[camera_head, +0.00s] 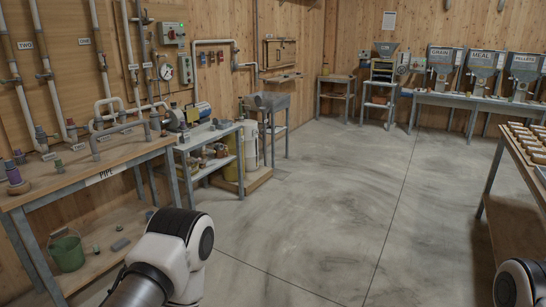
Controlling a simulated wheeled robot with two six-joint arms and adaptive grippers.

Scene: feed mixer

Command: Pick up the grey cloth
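I cannot make out the grey cloth for sure. A small flat grey thing (120,244) lies on the lower shelf of the pipe bench (92,178) at the left; it is too small to tell whether it is cloth. A white and black link of my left arm shows at the bottom left of the picture, and a bit of my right arm shows at the bottom right corner. Neither gripper is in view.
A second bench (208,138) with small parts stands beyond the pipe bench. Hoppers (483,68) line the back right. A table with trays (527,148) is at the right. The concrete floor (320,200) between is clear.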

